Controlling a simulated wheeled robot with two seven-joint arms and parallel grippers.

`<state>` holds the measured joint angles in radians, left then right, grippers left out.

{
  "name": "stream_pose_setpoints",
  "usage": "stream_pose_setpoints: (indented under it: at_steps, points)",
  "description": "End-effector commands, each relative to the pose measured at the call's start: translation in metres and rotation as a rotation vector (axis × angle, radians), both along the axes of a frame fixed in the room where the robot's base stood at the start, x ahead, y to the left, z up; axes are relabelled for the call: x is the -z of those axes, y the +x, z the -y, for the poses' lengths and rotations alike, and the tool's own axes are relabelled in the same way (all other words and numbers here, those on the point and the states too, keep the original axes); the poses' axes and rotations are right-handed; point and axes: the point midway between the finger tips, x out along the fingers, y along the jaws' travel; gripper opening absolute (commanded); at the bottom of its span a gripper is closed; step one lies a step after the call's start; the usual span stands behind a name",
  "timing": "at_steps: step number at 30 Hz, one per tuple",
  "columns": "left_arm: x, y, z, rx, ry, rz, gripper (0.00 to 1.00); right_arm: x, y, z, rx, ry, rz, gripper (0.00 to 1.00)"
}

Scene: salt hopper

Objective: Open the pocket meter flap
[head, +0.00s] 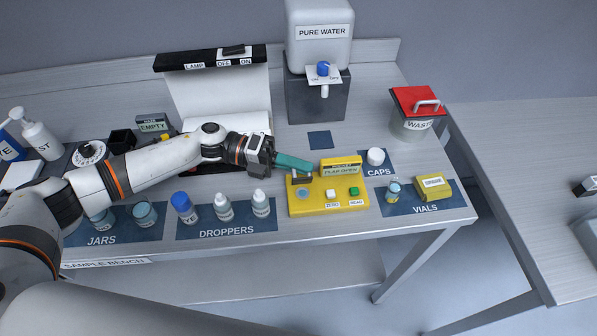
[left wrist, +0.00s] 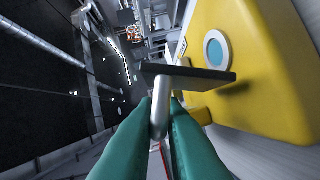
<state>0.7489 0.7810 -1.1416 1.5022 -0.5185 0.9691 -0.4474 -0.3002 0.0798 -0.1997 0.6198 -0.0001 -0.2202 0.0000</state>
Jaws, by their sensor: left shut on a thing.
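The yellow pocket meter (head: 315,205) sits on the bench, right of the droppers. Its screen (head: 340,169) reads "FLAP OPEN". Its round blue well (head: 302,193) is uncovered; the well also shows in the left wrist view (left wrist: 216,50). My left gripper (head: 310,167), with teal fingers, reaches in from the left at the meter's back left. In the left wrist view the fingers (left wrist: 160,125) are shut on the grey stem of a dark, thin flap (left wrist: 205,76), which stands out from the meter's face beside the well. The flap is hard to make out in the head view. My right gripper is not in view.
Droppers (head: 223,207) and jars stand on blue mats to the left. A white cap (head: 375,156), a vial (head: 393,190) and a yellow box (head: 434,187) are at right. The water dispenser (head: 318,80), lamp stand (head: 215,90) and waste bin (head: 413,120) stand behind.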

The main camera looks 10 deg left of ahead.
Motion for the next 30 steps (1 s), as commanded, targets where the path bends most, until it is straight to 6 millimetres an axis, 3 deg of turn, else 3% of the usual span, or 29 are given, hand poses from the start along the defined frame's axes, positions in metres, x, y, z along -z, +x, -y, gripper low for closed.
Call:
stream_pose_setpoints:
  at_steps: [7, 24, 25, 27, 30]
  points:
    - [0.003, 0.0002, 0.0015, 0.013, -0.035, -0.101, 0.0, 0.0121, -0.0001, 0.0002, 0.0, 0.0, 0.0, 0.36]
    - [-0.0006, 0.0019, 0.001, 0.015, -0.049, -0.132, 0.0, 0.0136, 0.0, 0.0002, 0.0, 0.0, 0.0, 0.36]
    - [-0.0007, 0.002, 0.001, 0.015, -0.049, -0.132, 0.15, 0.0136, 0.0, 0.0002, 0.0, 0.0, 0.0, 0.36]
    - [-0.0005, 0.0026, 0.0006, 0.013, -0.048, -0.13, 0.26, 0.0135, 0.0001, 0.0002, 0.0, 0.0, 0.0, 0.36]
    - [-0.0002, 0.0034, -0.0001, 0.009, -0.047, -0.13, 0.29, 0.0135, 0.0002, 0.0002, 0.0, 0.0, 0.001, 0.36]
